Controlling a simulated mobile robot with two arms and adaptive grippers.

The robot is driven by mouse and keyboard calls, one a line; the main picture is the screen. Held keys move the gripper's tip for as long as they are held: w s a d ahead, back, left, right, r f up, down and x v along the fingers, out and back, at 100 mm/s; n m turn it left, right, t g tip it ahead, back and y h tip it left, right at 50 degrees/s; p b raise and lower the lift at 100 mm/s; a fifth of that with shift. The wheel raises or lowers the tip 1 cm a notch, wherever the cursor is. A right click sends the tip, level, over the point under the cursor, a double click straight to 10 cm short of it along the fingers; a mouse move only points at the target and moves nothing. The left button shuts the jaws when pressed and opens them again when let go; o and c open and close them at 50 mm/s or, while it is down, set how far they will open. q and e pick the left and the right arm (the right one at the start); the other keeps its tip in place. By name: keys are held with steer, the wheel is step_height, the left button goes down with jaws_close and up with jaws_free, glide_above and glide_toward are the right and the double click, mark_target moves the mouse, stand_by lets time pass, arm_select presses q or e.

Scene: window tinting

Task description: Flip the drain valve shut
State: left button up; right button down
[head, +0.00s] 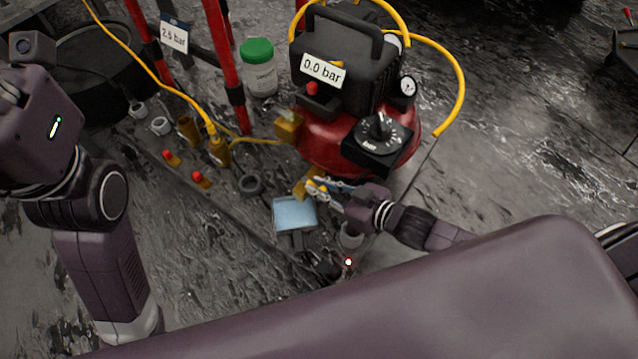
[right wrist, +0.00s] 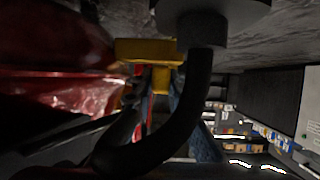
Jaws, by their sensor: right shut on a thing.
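The drain valve (head: 302,188) is a small yellow piece low at the front of the red compressor tank (head: 330,155). It also shows in the right wrist view as a yellow block with a short yellow part under it (right wrist: 148,50). My right gripper (head: 318,187) reaches in from the right, its fingers shut on the valve's yellow part. The fingers hide some of it, and I cannot tell the exact handle angle. My left arm stands at the left of the head view; its fingers are not visible.
A black dial box (head: 380,146) and a gauge (head: 407,86) sit above my right gripper. A "0.0 bar" label (head: 323,69) is on the compressor. A light-blue pad (head: 294,214) lies just below. Yellow hoses, brass fittings and a green-lidded jar (head: 260,75) are nearby.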

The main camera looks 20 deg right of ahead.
steer(key=shift+w+d+r+n+y, duration=0.1)
steer(key=shift+w+r+n+y, duration=0.1)
steer(key=shift+n+y, duration=0.25)
steer(key=shift+f, duration=0.1)
steer(key=c, duration=1.9)
jaws_free()
steer(key=shift+d, duration=0.1)
steer(key=shift+v, duration=6)
steer(key=shift+w, duration=0.1)
